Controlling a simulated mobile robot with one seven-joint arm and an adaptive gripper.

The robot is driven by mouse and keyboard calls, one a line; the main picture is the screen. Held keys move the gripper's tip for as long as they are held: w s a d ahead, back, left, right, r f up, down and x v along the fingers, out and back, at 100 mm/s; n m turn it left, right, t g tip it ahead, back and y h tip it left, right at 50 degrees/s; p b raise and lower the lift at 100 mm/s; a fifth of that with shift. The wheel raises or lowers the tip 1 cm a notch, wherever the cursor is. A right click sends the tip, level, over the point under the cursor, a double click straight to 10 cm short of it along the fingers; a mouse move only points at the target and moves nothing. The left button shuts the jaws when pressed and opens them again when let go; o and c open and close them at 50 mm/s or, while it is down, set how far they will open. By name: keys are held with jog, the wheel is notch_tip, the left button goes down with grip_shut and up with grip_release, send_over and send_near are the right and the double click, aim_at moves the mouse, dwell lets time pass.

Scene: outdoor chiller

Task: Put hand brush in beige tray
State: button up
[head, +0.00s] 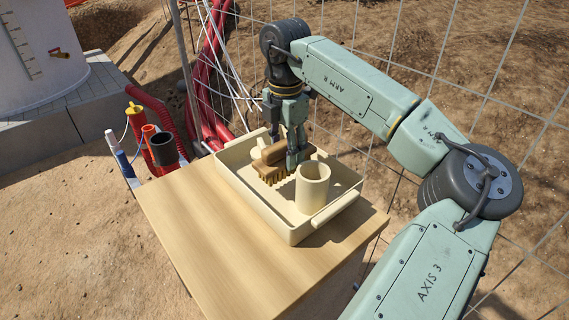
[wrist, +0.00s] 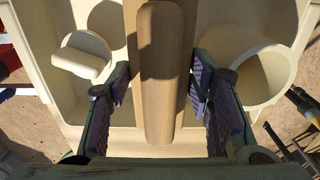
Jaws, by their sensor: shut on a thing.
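The hand brush (head: 270,172) is wooden with brown bristles facing down. It is inside the outline of the beige tray (head: 292,233), low over or on its floor; I cannot tell whether the bristles touch. My gripper (head: 291,160) points down into the tray and is shut on the brush. In the wrist view, the brush's long wooden back (wrist: 160,75) runs between the two fingers of my gripper (wrist: 158,90), above the tray (wrist: 75,110). The fingers hide part of the brush in the head view.
A beige cylindrical cup (head: 312,188) stands in the tray, right of the brush. A small beige object (wrist: 84,56) lies left of it in the wrist view. The tray rests on a wooden table (head: 215,255) with clear front surface. A wire fence (head: 460,90) stands behind.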

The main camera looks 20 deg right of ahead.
jog(key=shift+f, duration=1.95)
jog(key=shift+f, duration=0.15)
jog(key=o, duration=0.8)
jog(key=shift+o, duration=0.2)
notch_tip(320, 180, up, 12)
jog(key=shift+r, duration=0.2)
